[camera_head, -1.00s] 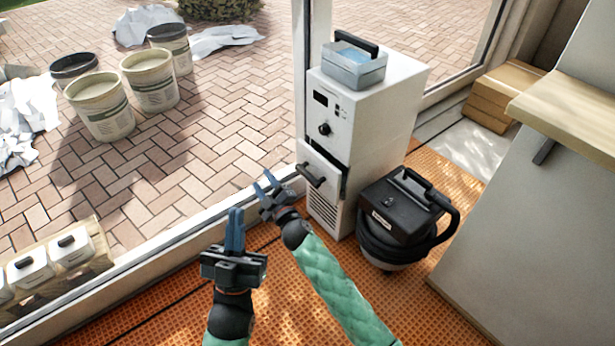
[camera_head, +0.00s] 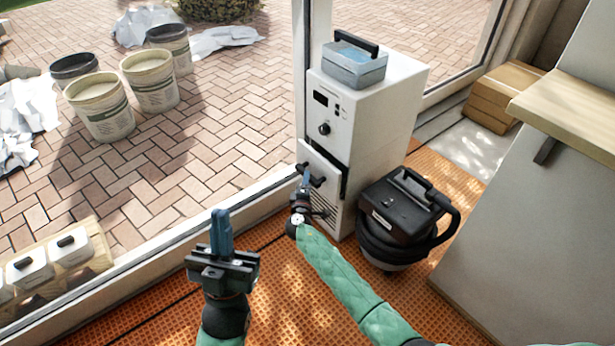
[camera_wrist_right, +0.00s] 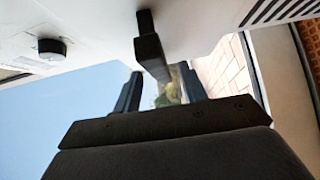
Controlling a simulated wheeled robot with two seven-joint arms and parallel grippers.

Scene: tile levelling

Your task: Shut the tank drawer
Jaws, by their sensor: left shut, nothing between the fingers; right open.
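The tank drawer (camera_head: 325,167) is in the front of a white cabinet (camera_head: 383,130). Its front stands out from the cabinet, with a dark gap along its right side. It has a dark bar handle, which shows in the right wrist view (camera_wrist_right: 151,55). My right gripper (camera_head: 305,178) is open at the drawer's handle. In the right wrist view the handle lies in line with the space between the two fingers (camera_wrist_right: 160,92); I cannot tell whether they touch it. My left gripper (camera_head: 221,218) is shut and empty, to the left of the cabinet above the orange floor.
A grey box with a dark handle (camera_head: 354,68) sits on top of the cabinet. A black vacuum-like machine (camera_head: 403,222) stands close at the cabinet's right. A window frame (camera_head: 170,232) runs along the left. A counter (camera_head: 530,210) stands at the right.

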